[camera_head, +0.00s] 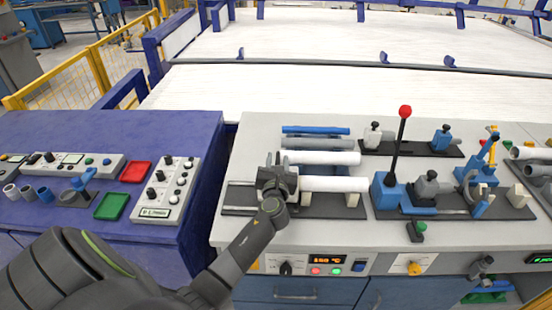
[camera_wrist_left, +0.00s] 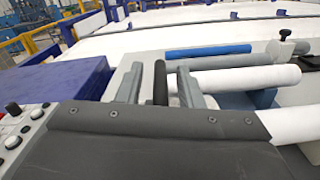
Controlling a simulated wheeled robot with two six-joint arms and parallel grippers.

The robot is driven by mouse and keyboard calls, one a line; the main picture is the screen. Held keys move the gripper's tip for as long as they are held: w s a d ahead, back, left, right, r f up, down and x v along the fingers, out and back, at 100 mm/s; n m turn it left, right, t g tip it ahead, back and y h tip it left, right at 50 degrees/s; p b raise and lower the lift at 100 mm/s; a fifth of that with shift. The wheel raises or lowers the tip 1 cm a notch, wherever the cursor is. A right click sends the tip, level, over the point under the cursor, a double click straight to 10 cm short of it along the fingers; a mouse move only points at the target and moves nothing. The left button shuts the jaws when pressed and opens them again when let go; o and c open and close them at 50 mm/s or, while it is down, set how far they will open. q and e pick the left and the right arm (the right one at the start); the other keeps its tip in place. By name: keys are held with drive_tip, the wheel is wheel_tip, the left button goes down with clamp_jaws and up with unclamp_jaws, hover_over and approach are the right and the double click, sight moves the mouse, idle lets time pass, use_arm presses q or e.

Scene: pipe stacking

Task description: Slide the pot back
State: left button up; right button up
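I cannot tell for certain which thing is the pot; a dark grey round holder (camera_head: 75,198) sits on the blue table at the left. My left gripper (camera_head: 277,178) is over the left end of the pipe rack on the grey bench, beside the lower white pipe (camera_head: 335,184). In the left wrist view its two grey fingers (camera_wrist_left: 160,88) stand apart. A dark upright bar (camera_wrist_left: 160,80) shows between them, with gaps at both sides. The upper white pipe (camera_wrist_left: 240,80) lies just right of the fingers. My right gripper is not in view.
A blue pipe (camera_head: 315,130) and a grey pipe (camera_head: 318,143) lie behind the white ones. A tall black lever with a red knob (camera_head: 405,112) rises right of the rack. The blue table (camera_head: 130,125) has a control box (camera_head: 165,190), a red tray (camera_head: 135,172) and a green tray (camera_head: 112,206).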

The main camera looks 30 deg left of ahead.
use_arm(q)
drive_tip(key=shift+s+d, duration=0.1)
drive_tip(key=shift+r, duration=0.1)
drive_tip(key=shift+c, duration=0.7)
clamp_jaws()
